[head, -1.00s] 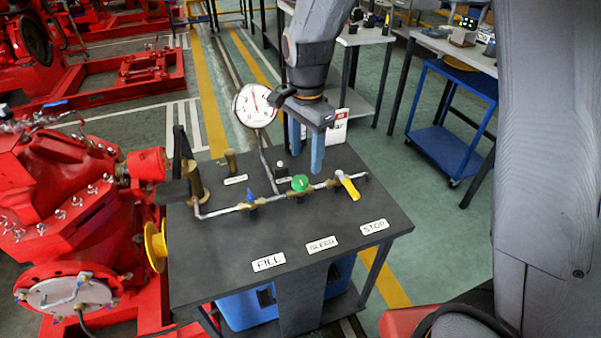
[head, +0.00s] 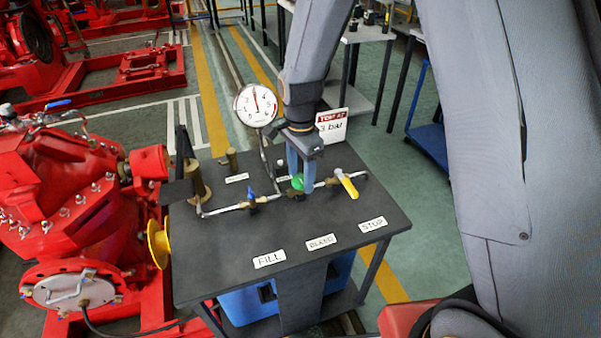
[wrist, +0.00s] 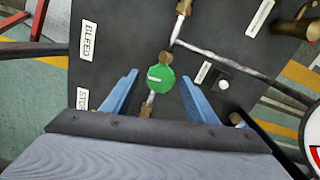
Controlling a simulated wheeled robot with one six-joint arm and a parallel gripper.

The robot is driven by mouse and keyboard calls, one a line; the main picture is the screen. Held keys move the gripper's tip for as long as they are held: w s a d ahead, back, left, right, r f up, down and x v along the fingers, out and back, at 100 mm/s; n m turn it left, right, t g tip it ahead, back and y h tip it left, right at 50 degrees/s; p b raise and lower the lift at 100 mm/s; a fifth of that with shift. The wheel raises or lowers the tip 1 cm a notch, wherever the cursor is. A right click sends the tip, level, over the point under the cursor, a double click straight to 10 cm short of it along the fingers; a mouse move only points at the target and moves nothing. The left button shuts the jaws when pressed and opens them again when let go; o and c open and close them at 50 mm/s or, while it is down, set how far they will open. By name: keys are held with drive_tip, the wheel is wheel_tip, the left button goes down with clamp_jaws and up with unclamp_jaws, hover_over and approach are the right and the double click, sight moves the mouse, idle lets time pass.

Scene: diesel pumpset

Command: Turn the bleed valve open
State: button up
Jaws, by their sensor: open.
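The bleed valve has a round green knob (head: 297,182) on the pipe that runs across the dark bench top, in line with the BLEED label (head: 321,242). In the wrist view the green knob (wrist: 160,79) lies between and just beyond the fingertips, with a pale mark across its face. My gripper (head: 301,185) points down over the knob with its two blue fingers apart, one partly covering the knob in the head view. The gripper also shows in the wrist view (wrist: 163,85), open, with nothing held. Whether a finger touches the knob I cannot tell.
A blue-handled valve (head: 251,197) and a yellow-handled valve (head: 347,185) flank the knob on the same pipe. A pressure gauge (head: 256,105) and a small sign (head: 331,126) stand behind. The front of the bench top is clear apart from labels.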

drive_tip(key=c, duration=1.1)
drive_tip(key=shift+o, duration=0.2)
